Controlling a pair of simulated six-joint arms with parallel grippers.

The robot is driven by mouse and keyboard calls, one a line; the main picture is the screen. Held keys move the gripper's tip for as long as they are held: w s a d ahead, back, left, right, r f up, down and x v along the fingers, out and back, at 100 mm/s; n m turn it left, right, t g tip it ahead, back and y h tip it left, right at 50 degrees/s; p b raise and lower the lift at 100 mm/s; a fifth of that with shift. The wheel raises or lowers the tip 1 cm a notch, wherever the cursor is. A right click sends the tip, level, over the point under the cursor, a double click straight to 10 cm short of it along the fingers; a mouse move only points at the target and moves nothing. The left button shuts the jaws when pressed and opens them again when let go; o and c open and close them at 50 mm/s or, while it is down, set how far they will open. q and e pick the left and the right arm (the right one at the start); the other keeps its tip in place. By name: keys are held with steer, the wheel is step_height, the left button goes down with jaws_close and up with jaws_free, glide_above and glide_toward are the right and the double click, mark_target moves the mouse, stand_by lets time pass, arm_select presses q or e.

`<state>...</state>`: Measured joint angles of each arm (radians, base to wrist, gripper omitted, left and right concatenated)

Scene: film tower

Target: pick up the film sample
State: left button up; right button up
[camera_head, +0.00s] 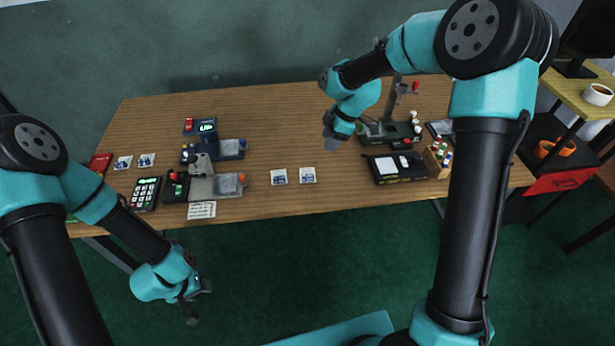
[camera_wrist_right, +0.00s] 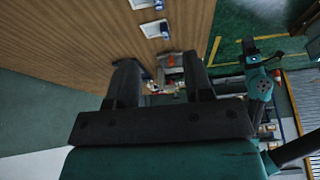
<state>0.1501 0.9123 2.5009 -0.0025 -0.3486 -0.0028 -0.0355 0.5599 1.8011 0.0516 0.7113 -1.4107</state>
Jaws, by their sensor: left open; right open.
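Two small white-and-blue squares, likely film samples, lie side by side at mid-table in the head view, a left one (camera_head: 279,177) and a right one (camera_head: 307,175). Two similar squares (camera_head: 122,163) (camera_head: 146,160) lie near the table's left end. I cannot tell which is the named sample. My right gripper (camera_head: 335,143) is above the table, beyond and right of the middle pair. In the right wrist view its fingers (camera_wrist_right: 160,78) are apart and nothing is between them; two squares (camera_wrist_right: 155,29) show ahead. My left gripper (camera_head: 198,303) is open and empty in front of the table, below its edge.
A grey device (camera_head: 202,187) and a keypad (camera_head: 145,194) stand on the left of the wooden table (camera_head: 275,125). A stand (camera_head: 390,132), a black case (camera_head: 397,168) and a bottle rack (camera_head: 437,162) are on the right. The table's middle is mostly clear.

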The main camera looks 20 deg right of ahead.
glide_above(308, 175)
steer(key=d, duration=0.2)
steer(key=f, duration=1.1)
steer(key=shift+s+a+f, duration=0.1)
steer(key=shift+s, duration=0.25)
steer(key=shift+f, duration=0.1)
steer(key=shift+f, duration=0.1)
steer(key=x, duration=0.5)
steer(key=shift+w, duration=0.1)
steer(key=shift+c, duration=0.5)
jaws_close()
